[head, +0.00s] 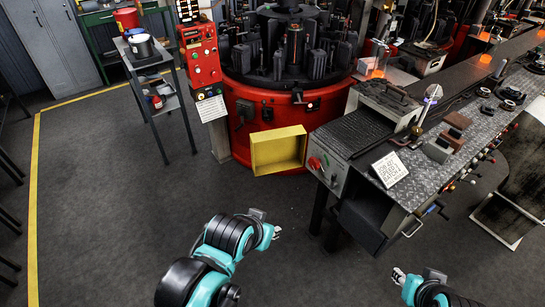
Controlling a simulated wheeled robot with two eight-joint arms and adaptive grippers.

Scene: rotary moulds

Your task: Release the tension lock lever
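I cannot say for certain which part is the tension lock lever. An upright lever-like rod with a round pale head (432,92) stands on the metal bench, near the end of the dark conveyor belt (355,130). A bar-shaped handle (413,229) sticks out low on the bench's front side. My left gripper (277,232) is over open floor, left of the bench, touching nothing. My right gripper (398,274) is below the bench's front edge in the picture, apart from it. Both grippers look empty, and their fingers are too small to judge.
A red round mould machine (265,120) stands behind, with a yellow open box (278,150) at its front. A red control panel (198,52) and a small cart (157,90) are to the left. A sign card (390,169) leans on the bench. Floor at centre-left is clear.

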